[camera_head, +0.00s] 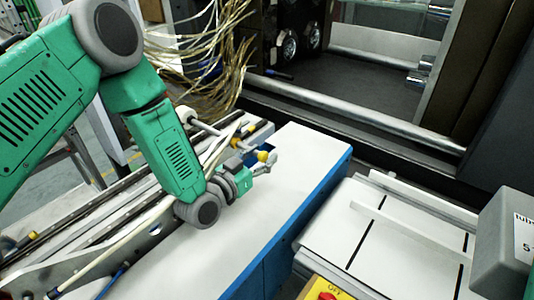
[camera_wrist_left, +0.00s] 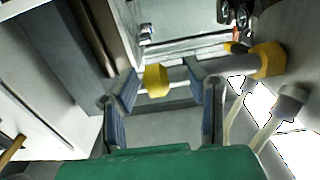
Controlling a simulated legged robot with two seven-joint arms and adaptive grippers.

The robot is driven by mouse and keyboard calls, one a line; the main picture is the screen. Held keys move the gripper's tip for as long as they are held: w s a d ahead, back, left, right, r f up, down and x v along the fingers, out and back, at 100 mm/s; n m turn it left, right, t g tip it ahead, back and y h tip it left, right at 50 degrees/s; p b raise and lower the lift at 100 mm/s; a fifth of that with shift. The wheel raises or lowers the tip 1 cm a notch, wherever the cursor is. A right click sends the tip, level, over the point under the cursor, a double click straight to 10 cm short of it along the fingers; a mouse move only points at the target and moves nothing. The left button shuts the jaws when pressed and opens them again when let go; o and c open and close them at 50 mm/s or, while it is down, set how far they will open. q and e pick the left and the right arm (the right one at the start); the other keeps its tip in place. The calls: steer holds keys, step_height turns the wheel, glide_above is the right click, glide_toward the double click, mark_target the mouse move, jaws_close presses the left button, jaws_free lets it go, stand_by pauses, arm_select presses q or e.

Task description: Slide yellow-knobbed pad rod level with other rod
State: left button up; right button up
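My left gripper (camera_head: 264,166) is over the white-topped bench at the end of the rods. In the left wrist view its two fingers (camera_wrist_left: 161,76) stand apart, one on each side of a small yellow knob (camera_wrist_left: 155,80). Gaps show beside the knob, so it does not look clamped. This knob (camera_head: 262,156) is next to the fingertips in the head view. A second yellow knob (camera_wrist_left: 268,60) on a grey rod (camera_wrist_left: 230,64) lies outside the right finger; it (camera_head: 235,143) is behind the gripper in the head view. The rods are partly hidden by my arm. My right gripper is not in view.
A white round-ended rod (camera_head: 184,114) and thin hoses lie beside my left wrist. The white bench top (camera_head: 225,235) is clear in front. A grey labelled box (camera_head: 505,240) and a flat white table (camera_head: 385,240) are at the right. Loose cables (camera_head: 205,50) hang behind.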

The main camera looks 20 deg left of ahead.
arm_select(q)
steer(key=shift+a+r, duration=0.1)
steer(key=shift+a, duration=0.1)
steer(key=shift+s+a, duration=0.35)
steer(key=shift+d+p+v, duration=0.5)
steer(key=shift+p+v, duration=0.35)
steer(key=shift+v, duration=4.95)
steer(key=b+x, duration=0.2)
steer(key=x, duration=1)
steer(key=shift+w+d+r, duration=0.1)
steer(key=shift+w+d, duration=0.1)
steer(key=shift+w, duration=0.1)
arm_select(e)
steer(key=shift+a, duration=0.25)
